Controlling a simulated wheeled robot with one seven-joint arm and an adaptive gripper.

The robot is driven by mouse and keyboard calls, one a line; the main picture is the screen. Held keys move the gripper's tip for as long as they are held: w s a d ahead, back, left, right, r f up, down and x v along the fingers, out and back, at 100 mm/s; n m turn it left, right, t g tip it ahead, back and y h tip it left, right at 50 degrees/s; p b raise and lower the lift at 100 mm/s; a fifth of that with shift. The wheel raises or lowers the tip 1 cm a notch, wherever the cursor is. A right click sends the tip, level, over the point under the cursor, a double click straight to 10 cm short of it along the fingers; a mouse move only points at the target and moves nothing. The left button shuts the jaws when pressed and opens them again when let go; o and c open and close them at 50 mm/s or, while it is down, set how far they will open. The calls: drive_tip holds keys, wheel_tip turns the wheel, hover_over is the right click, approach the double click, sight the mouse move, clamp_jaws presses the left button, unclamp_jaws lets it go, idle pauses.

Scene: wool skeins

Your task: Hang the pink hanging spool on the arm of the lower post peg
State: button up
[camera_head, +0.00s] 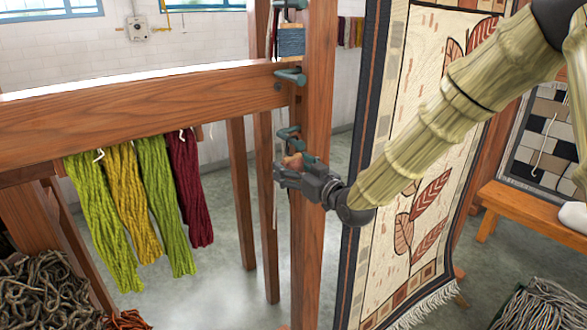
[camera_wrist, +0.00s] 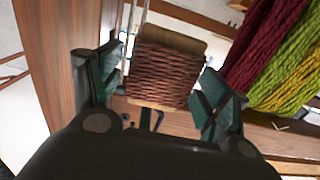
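The pink hanging spool (camera_wrist: 165,75) shows brownish-pink in the wrist view, with a tan wooden end and a thin pale cord running up from it. In the head view only a small part of it (camera_head: 293,161) shows above my gripper (camera_head: 284,172), close to the wooden post (camera_head: 305,240). The lower post peg (camera_head: 287,133), dark teal, sits just above the spool. My gripper's fingers (camera_wrist: 163,85) stand on both sides of the spool, with narrow gaps showing. I cannot tell whether the cord is over the peg arm.
A blue spool (camera_head: 291,41) hangs higher on the post, above another teal peg (camera_head: 290,76). Green, mustard and dark red skeins (camera_head: 160,205) hang under a wooden beam (camera_head: 140,108) to the left. A patterned rug (camera_head: 425,190) hangs close on the right.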

drive_tip(key=shift+s+d, duration=0.1)
drive_tip(key=v, duration=1.1)
drive_tip(key=s+d+f+m+g+h+b, duration=0.15)
drive_tip(key=s+f, duration=0.25)
drive_tip(key=f, duration=0.8)
drive_tip(key=s+d+f+m+g+h+b, duration=0.1)
drive_tip(key=s+d+f+m+g+h, duration=0.3)
drive_tip(key=f, duration=0.9)
drive_tip(key=s+d+f+n+g+h+b, duration=0.1)
drive_tip(key=s+f, duration=0.4)
drive_tip(key=f, duration=0.7)
drive_tip(key=s+d+f+m+g+h+b, duration=0.1)
drive_tip(key=s+d+f+g, duration=0.3)
drive_tip(key=s+f, duration=0.7)
drive_tip(key=s+d+f+m+g+h+b, duration=0.2)
drive_tip(key=s+f, duration=0.9)
drive_tip(key=s, duration=0.7)
drive_tip(key=d+g+h, duration=0.1)
drive_tip(key=d+g, duration=0.1)
drive_tip(key=d, duration=0.1)
